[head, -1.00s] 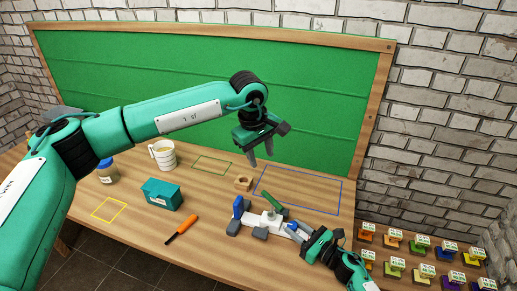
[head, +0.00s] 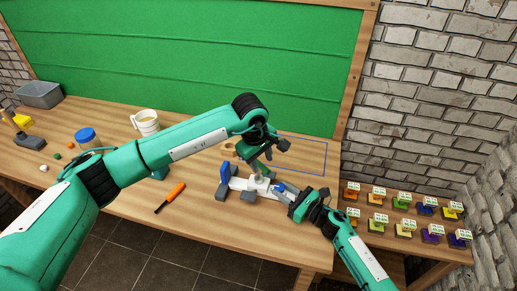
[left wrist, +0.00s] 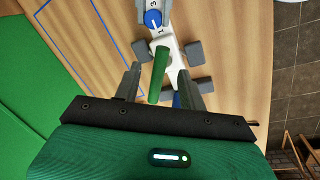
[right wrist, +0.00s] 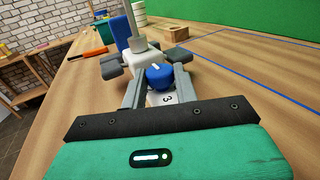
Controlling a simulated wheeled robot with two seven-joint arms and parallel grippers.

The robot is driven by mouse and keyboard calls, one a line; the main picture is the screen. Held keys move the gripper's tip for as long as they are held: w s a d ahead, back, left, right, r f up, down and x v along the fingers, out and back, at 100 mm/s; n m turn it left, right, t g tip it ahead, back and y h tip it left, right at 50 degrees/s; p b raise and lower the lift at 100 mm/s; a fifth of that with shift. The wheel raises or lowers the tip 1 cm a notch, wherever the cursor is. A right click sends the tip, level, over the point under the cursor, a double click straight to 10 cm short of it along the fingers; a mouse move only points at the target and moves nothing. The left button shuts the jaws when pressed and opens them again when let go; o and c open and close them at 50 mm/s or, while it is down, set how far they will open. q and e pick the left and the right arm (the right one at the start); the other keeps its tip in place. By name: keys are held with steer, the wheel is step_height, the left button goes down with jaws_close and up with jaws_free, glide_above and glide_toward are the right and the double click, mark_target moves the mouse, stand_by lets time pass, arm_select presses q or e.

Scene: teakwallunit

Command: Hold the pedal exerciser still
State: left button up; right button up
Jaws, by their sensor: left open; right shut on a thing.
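The pedal exerciser (head: 252,188) lies on the wooden table, with a white body, grey feet, a blue upright part and a green handle. My right gripper (head: 292,203) is shut on its near right end. In the right wrist view, the fingers (right wrist: 158,92) flank a blue knob (right wrist: 157,77) and a white part marked 3. My left gripper (head: 261,156) is open above the body. In the left wrist view, its fingers (left wrist: 160,82) stand either side of the green handle (left wrist: 159,72), with gaps visible. The head view partly hides the handle behind the left gripper.
An orange-handled tool (head: 172,195) lies left of the exerciser. A white mug (head: 146,122) and a blue-lidded jar (head: 87,138) stand farther left. A blue outline (head: 326,155) marks bare table behind. Several coloured blocks (head: 402,202) sit on a lower surface at right.

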mark_target(263, 166)
arm_select(q)
steer(key=f, duration=0.6)
steer(key=shift+w+d, duration=0.4)
steer(key=shift+r, duration=0.1)
jaws_close()
